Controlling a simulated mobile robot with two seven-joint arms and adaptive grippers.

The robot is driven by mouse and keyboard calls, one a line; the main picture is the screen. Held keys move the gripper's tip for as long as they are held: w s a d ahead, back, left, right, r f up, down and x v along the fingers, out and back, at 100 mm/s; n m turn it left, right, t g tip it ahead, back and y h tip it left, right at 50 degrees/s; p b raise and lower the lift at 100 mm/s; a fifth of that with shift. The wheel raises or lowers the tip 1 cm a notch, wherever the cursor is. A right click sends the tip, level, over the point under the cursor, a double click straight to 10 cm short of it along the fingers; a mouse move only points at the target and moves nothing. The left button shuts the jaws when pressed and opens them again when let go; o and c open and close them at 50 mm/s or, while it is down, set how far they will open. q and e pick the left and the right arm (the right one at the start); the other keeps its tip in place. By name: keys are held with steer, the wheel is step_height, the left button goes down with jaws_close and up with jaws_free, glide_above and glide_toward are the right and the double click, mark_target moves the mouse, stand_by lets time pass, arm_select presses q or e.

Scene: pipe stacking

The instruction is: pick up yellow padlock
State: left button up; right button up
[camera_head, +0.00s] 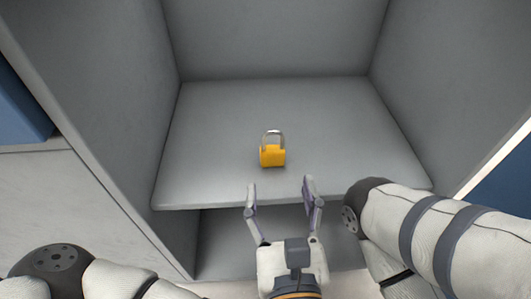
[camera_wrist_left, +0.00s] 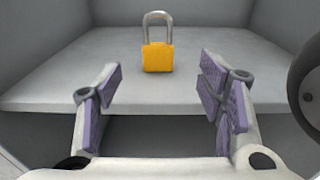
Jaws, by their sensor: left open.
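The yellow padlock (camera_head: 272,156) stands upright on the grey shelf (camera_head: 210,140) in the head view, its silver shackle at the top. In the left wrist view the padlock (camera_wrist_left: 158,57) is near the top middle, beyond the fingers. My left gripper (camera_head: 283,192) is open and empty at the shelf's front edge, pointing at the padlock and apart from it. Its two fingers with purple pads also show in the left wrist view (camera_wrist_left: 162,92), one on each side. My right gripper is not in view.
The shelf sits inside a grey cabinet with a left wall (camera_head: 105,90), a right wall (camera_head: 455,90) and a back wall (camera_head: 275,38). An open space (camera_head: 225,240) lies below the shelf. The shelf around the padlock is clear. A blue surface (camera_head: 18,105) shows at the far left.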

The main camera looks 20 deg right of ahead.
mark_target(273, 157)
arm_select(q)
steer(key=b+x, duration=0.1)
steer(key=x, duration=0.2)
steer(key=b+x, duration=0.1)
steer(key=x, duration=0.2)
steer(key=b+x, duration=0.1)
steer(key=x, duration=0.3)
steer(key=shift+a+f, duration=0.2)
steer(key=shift+f, duration=0.2)
steer(key=shift+w+d, duration=0.1)
steer(key=shift+w, duration=0.25)
steer(key=shift+r, duration=0.15)
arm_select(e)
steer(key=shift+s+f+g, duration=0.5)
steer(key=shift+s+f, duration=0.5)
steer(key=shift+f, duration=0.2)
arm_select(q)
steer(key=c, duration=1.3)
